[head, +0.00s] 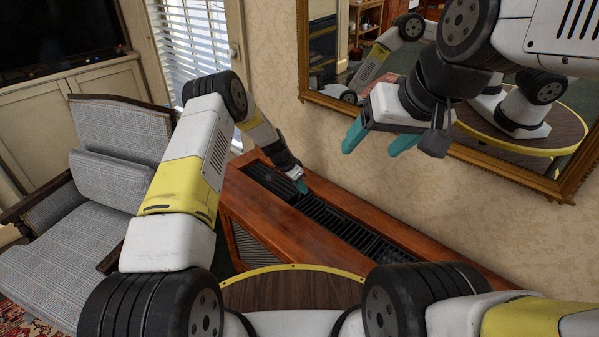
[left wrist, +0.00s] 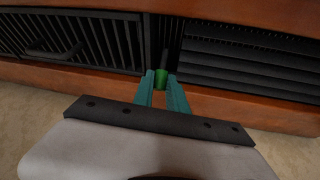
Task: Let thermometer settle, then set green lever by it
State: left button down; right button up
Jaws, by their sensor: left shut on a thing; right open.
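The green lever (left wrist: 161,78) shows in the left wrist view as a small green piece at a dark slot between two black grilles. My left gripper (left wrist: 162,92) is shut on it, one teal finger on each side. In the head view my left gripper (head: 301,187) reaches down to the black grille in the top of the wooden cabinet; the lever is hidden there. My right gripper (head: 380,143) is open and empty, raised in front of the mirror. I cannot make out a thermometer in either view.
The wooden cabinet (head: 238,192) stands against the papered wall, with black louvres (head: 335,222) along its top. A gilt-framed mirror (head: 455,152) hangs above it, close to my right arm. A grey checked armchair (head: 75,235) stands at the left.

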aim_at(300, 192)
pick_arm(q)
jog(key=shift+s+a+m+t+h, duration=0.1)
jog(key=shift+s+a+t+h, duration=0.35)
jog(key=shift+t+h, duration=0.4)
jog(key=shift+s+a+m+t+h, duration=0.1)
jog(key=shift+s+a+t+h, duration=0.35)
jog(key=shift+t+h, duration=0.35)
jog(key=shift+s+a+m+t+h, duration=0.1)
jog(key=shift+s+a+t+h, duration=0.35)
jog(key=shift+t+h, duration=0.35)
jog(key=shift+w+a, duration=0.1)
jog(key=c, duration=1.3)
grip_release()
jog(key=shift+v, duration=3.85)
